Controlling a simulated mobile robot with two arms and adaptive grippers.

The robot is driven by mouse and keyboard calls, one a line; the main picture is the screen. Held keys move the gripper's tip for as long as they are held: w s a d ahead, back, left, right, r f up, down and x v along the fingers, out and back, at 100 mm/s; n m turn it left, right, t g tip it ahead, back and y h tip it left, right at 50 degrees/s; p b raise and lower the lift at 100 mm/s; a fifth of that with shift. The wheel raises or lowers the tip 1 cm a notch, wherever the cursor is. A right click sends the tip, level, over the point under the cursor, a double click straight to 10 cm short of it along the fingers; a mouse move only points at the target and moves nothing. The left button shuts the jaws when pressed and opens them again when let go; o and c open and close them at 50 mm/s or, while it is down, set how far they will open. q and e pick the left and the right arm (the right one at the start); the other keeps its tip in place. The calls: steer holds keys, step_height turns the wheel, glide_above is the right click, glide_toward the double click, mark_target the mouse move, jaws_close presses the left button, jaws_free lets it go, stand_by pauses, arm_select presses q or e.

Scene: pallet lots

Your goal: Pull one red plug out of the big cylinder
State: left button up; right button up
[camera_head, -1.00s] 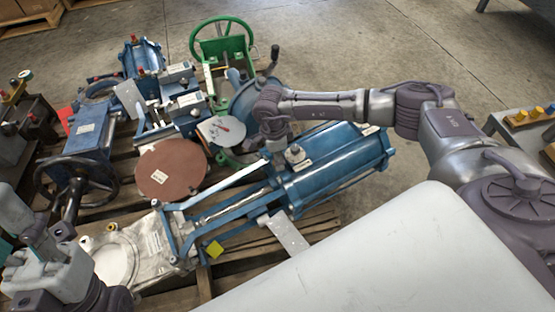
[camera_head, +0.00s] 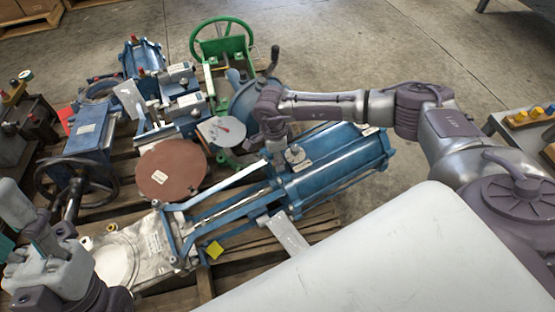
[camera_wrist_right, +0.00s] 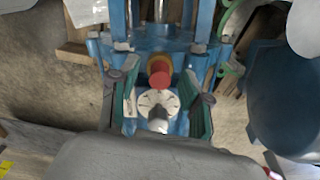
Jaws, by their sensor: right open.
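The big blue cylinder (camera_head: 335,165) lies on the pallet, right of centre in the head view. My right gripper (camera_head: 276,148) is over its near end, pointing down. In the right wrist view a red plug (camera_wrist_right: 160,70) with a yellowish collar sits on the blue cylinder body (camera_wrist_right: 146,43). The open fingers of my right gripper (camera_wrist_right: 160,101) stand left and right of the plug's line, with nothing held. The plug is hidden by the gripper in the head view. My left gripper (camera_head: 38,243) is at the lower left, away from the cylinder; its opening is unclear.
A round gauge (camera_wrist_right: 157,103) lies just below the plug in the wrist view. A brown disc (camera_head: 171,168), a green handwheel (camera_head: 222,38) and other blue machine parts crowd the pallet to the left. Open concrete floor (camera_head: 370,50) lies behind.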

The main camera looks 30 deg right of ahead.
stand_by(0.5)
jaws_close()
stand_by(0.5)
